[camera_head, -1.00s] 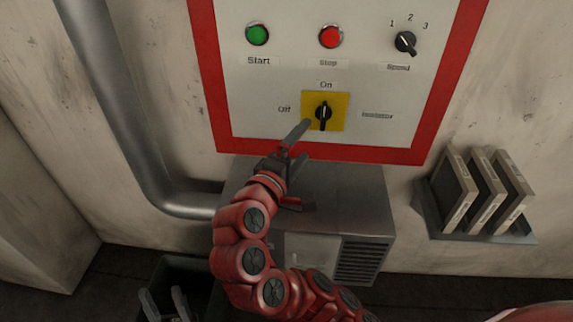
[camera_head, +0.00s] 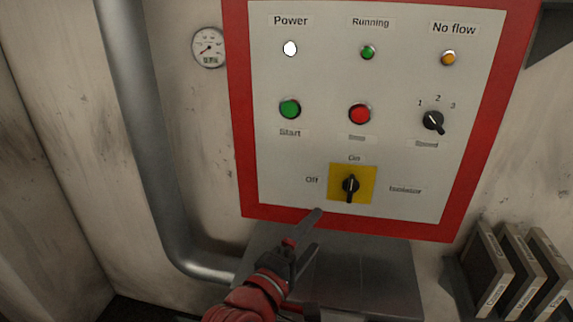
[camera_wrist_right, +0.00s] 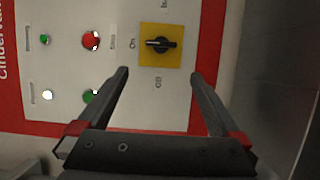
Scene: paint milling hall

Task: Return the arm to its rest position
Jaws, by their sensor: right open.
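My right gripper (camera_head: 314,229) is open and empty, below and left of the isolator switch (camera_head: 351,186) and apart from it. In the right wrist view the two fingers (camera_wrist_right: 160,74) are spread with nothing between them. The isolator is a black knob on a yellow plate, its handle upright in line with the On label. It also shows beyond the fingers in the wrist view (camera_wrist_right: 160,44). My right arm comes up from the bottom of the head view; most of it is out of frame. My left gripper is not in view.
The red-framed control panel (camera_head: 325,150) holds Start (camera_head: 290,109) and Stop (camera_head: 360,114) buttons, a speed knob (camera_head: 433,121) and lamps; the Power lamp (camera_head: 290,48) looks bright white. A metal cabinet (camera_head: 375,275) stands below, a pipe (camera_head: 150,140) left, binders (camera_head: 515,265) right.

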